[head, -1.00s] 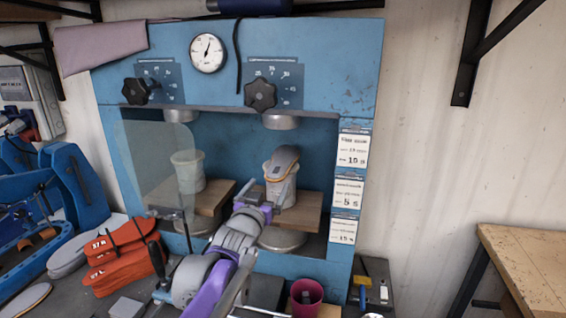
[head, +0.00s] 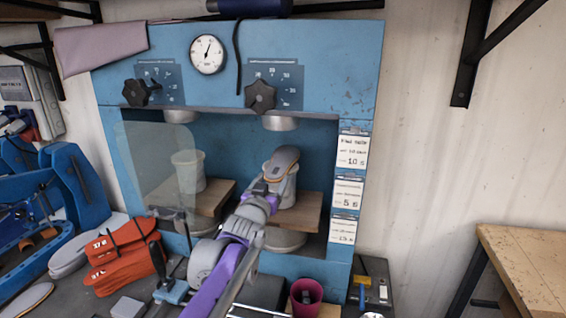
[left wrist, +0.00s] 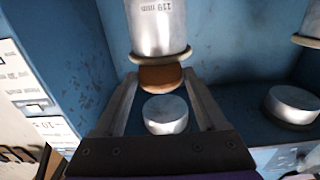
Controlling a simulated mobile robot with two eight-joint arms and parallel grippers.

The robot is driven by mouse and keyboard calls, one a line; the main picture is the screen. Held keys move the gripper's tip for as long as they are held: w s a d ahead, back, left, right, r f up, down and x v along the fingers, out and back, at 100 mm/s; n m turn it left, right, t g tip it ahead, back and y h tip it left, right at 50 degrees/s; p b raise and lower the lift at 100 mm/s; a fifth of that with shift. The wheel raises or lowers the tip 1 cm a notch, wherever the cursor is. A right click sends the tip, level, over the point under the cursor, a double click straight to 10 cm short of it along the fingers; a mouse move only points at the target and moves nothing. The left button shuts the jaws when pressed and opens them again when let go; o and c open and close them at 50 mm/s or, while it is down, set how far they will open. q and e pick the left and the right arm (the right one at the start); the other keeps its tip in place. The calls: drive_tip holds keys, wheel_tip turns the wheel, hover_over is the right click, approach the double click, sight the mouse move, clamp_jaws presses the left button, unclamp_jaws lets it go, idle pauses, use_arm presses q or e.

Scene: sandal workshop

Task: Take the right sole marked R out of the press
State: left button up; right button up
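The press (head: 352,90) is a blue cabinet with two open bays. In its right bay a sole-shaped piece (head: 284,159), grey on top with a tan edge, rests on top of a pale cylinder (head: 290,187). No R can be read on it. The left wrist view, which looks inverted, shows its brown end (left wrist: 160,78) against the cylinder (left wrist: 158,28). My left gripper (left wrist: 160,88) is open, its fingers on either side of that brown end; contact cannot be told. In the head view my left gripper (head: 262,190) reaches into the right bay. My right gripper is not in view.
A round metal press head (head: 280,123) hangs above the sole. A clear shield (head: 155,165) covers part of the left bay, which holds another pale cylinder (head: 187,172). Orange soles (head: 122,265) lie at left; a magenta cup (head: 306,296) stands in front.

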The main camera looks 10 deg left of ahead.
use_arm(q)
drive_tip(key=shift+c, duration=1.4)
drive_tip(key=shift+c, duration=0.5)
drive_tip(key=shift+r+p, duration=0.45)
drive_tip(key=shift+r, duration=0.25)
drive_tip(key=o, duration=0.6)
drive_tip(key=c, duration=0.6)
drive_tip(key=shift+r+p, duration=0.4)
drive_tip(key=shift+r, duration=0.15)
drive_tip(key=shift+c, duration=0.2)
